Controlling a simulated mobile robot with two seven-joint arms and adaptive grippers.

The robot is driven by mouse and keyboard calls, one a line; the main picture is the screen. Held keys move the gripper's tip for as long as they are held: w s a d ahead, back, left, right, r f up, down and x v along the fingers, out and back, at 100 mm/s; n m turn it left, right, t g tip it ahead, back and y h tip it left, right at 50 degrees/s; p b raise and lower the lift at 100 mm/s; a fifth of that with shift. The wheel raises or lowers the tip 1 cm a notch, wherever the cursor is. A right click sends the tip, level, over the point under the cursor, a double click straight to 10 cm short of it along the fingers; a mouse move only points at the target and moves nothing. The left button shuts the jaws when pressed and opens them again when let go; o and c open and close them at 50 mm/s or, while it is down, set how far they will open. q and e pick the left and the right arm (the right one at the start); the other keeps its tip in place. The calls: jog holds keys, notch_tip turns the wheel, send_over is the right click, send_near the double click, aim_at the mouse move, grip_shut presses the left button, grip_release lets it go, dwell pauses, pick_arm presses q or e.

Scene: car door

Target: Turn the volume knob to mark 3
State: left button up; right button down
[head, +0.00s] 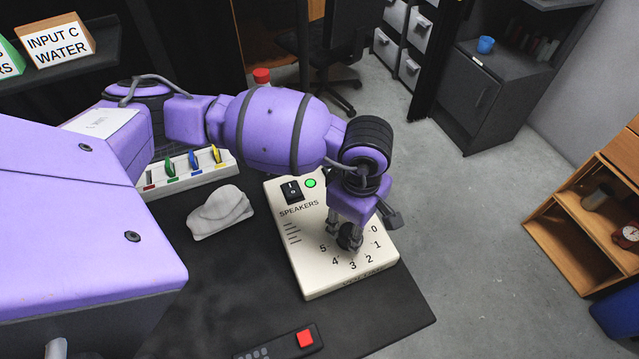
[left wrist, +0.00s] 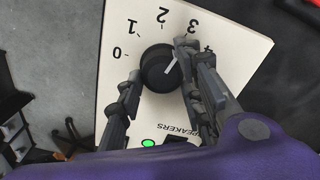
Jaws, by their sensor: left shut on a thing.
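The cream speaker box (head: 312,262) lies on the dark table, with marks 0 to 5 around a black volume knob (head: 349,237). My left gripper (head: 345,232) reaches down over the knob from above. In the left wrist view its two fingers stand on either side of the knob (left wrist: 158,70), shut on it. The knob's white pointer line points up and right, roughly at mark 3 (left wrist: 193,26). A finger partly covers mark 4 (left wrist: 208,46). In the head view, the gripper hides part of the knob and its pointer. My right gripper is not in view.
A green light (head: 311,183) and a black switch (head: 291,191) sit at the box's far end. A pale lump (head: 219,212) lies left of the box. A panel with coloured levers (head: 189,172) is behind it. A dark device with a red button (head: 304,338) lies in front.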

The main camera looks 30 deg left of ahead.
pick_arm(q)
jog(key=shift+w+r+m, duration=0.2)
jog(key=shift+w+m, duration=0.1)
jog(key=shift+w, duration=0.05)
jog(key=o, duration=1.1)
jog(key=shift+f, duration=0.1)
jog(key=shift+s, duration=0.1)
notch_tip(320, 180, up, 12)
jog(key=shift+r, duration=0.1)
